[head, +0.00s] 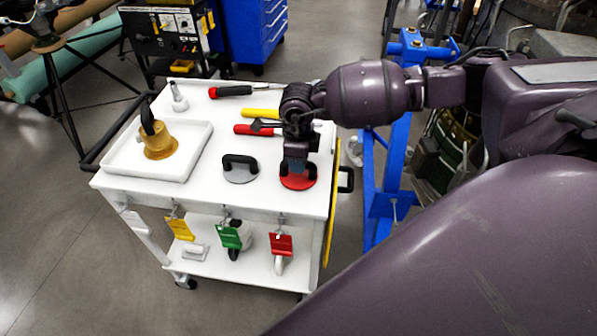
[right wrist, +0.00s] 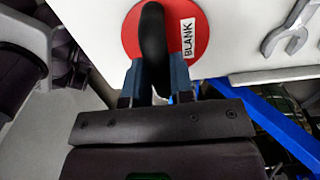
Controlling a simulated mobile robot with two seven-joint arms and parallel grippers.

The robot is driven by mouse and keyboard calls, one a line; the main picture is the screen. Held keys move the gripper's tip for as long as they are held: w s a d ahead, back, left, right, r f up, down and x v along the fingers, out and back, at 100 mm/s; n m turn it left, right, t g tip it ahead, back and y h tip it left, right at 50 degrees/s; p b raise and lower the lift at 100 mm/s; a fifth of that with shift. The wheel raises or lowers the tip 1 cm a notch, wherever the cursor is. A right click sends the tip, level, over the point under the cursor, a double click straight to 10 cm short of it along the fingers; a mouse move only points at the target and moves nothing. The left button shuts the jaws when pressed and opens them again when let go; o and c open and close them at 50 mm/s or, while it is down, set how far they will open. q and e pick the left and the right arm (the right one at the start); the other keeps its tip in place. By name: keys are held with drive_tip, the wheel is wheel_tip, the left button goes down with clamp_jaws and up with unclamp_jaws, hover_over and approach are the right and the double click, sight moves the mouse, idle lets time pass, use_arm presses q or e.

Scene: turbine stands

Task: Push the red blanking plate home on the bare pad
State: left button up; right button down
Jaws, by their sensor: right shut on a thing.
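The red blanking plate (head: 297,182) is a round red disc at the front right of the white cart's top. In the right wrist view the plate (right wrist: 131,38) carries a black upright handle (right wrist: 153,40) and a white label reading BLANK (right wrist: 187,37). My right gripper (head: 297,164) is over the plate, reaching down from above. In the right wrist view its blue fingertips (right wrist: 158,85) are closed around the handle. The plate appears to rest on the cart top. My left gripper is not in view. I cannot make out a bare pad in these frames.
On the cart (head: 210,200) a grey disc with a black handle (head: 239,170) stands left of the plate. A white tray (head: 190,172) holds a brass part (head: 159,145). Red- and yellow-handled tools lie behind. A blue stand (head: 388,200) is close on the right.

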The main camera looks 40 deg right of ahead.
drive_tip(key=shift+r+p, duration=2.55)
drive_tip(key=shift+r, duration=2.3)
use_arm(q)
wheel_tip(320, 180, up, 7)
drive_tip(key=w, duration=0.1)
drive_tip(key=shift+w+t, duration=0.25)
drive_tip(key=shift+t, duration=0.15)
use_arm(e)
drive_tip(key=shift+n, duration=0.3)
